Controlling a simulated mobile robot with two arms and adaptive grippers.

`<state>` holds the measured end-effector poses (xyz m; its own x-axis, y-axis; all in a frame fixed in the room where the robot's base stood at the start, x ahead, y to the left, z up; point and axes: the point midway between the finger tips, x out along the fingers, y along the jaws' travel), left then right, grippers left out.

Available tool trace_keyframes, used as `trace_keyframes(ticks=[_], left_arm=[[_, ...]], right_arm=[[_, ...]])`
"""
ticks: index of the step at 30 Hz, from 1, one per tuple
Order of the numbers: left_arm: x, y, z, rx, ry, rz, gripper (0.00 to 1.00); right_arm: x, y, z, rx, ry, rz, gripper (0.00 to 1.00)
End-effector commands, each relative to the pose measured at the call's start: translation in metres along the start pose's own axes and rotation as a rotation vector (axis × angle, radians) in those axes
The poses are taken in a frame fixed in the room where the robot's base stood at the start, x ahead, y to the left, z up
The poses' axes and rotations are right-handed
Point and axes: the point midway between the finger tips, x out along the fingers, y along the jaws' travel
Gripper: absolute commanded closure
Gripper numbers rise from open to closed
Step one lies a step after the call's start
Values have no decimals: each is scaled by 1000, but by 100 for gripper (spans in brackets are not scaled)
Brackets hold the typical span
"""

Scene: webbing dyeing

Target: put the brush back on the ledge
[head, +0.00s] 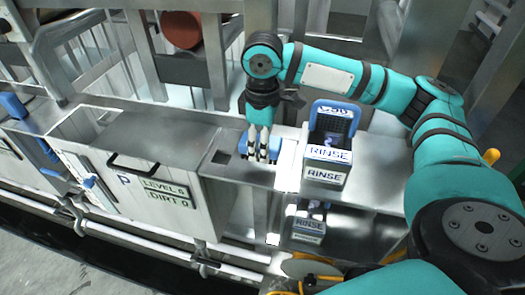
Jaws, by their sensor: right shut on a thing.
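My right gripper (264,155) reaches down over the metal ledge (236,172), its fingers close together. It is shut on the brush (244,146), a small blue thing that shows on both sides of the fingers. The fingers hide the brush's middle, and its underside is hidden. The brush is at or just above the ledge surface; I cannot tell whether it touches. My left gripper is not in view.
A blue-and-white holder marked RINSE (325,172) stands close to the right of the gripper. A square opening (222,156) lies to the left. Bare metal surface (375,180) extends right of the holder.

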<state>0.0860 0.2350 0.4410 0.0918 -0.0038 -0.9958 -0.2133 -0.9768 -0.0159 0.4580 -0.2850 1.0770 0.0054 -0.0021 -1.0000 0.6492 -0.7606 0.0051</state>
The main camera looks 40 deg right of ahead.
Motion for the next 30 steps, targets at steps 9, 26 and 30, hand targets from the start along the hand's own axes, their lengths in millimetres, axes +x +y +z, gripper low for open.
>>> trace_keyframes(ticks=[9, 26, 30], left_arm=[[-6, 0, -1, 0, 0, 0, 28], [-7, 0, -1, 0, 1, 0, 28], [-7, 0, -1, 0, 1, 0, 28]], right_arm=[[34, 0, 1, -1, -1, -1, 82], [37, -1, 0, -1, -1, -1, 28], [37, -1, 0, -1, -1, -1, 28]])
